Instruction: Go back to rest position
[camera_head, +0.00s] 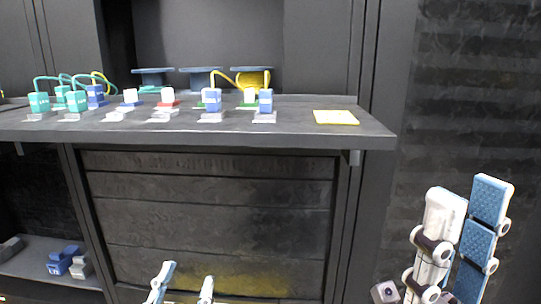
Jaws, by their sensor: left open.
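My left gripper (185,284) shows only its fingertips at the bottom edge, left of centre. Its two fingers are apart with nothing between them. The rest of it is out of frame. My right gripper (468,195) points upward at the lower right, beyond the shelf's right end. Its fingers stand apart, with a blue pad face showing, and it holds nothing visible. Both grippers appear clear of the shelf (375,128) and of the parts on it.
The shelf carries teal connectors (77,101), blue connectors (265,101) and a red-based one (168,97), with green and yellow cables. A yellow pad (336,117) lies near its right end. Blue and grey blocks (58,262) sit on a lower shelf (35,272) at left.

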